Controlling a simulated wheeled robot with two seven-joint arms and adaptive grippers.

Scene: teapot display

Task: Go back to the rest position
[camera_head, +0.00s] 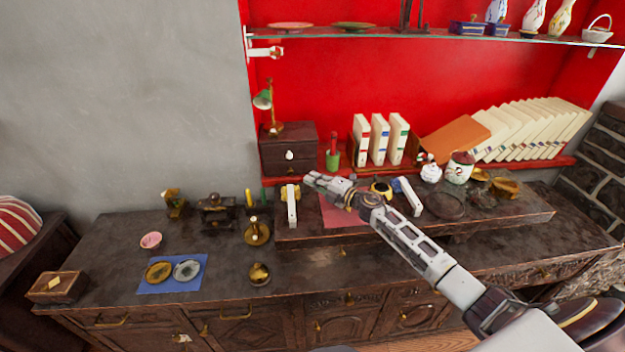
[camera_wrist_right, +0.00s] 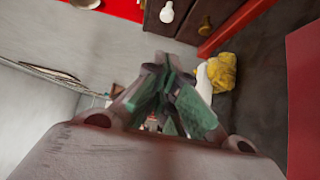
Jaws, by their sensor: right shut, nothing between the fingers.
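My right arm comes in from the lower right in the head view and reaches over the raised part of the cabinet. Its gripper (camera_head: 314,179) hangs above the surface near a white upright piece (camera_head: 291,206). In the right wrist view the green finger pads of the gripper (camera_wrist_right: 165,95) are together, with nothing between them. My left gripper is not in view.
The dark wooden cabinet (camera_head: 110,270) carries a blue mat (camera_head: 150,288) with two round pieces, a pink bowl (camera_head: 151,240) and brass pots. Behind stand a small drawer box (camera_head: 289,150), books (camera_head: 379,140) and a jar (camera_head: 459,168). A glass shelf (camera_head: 400,34) runs above.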

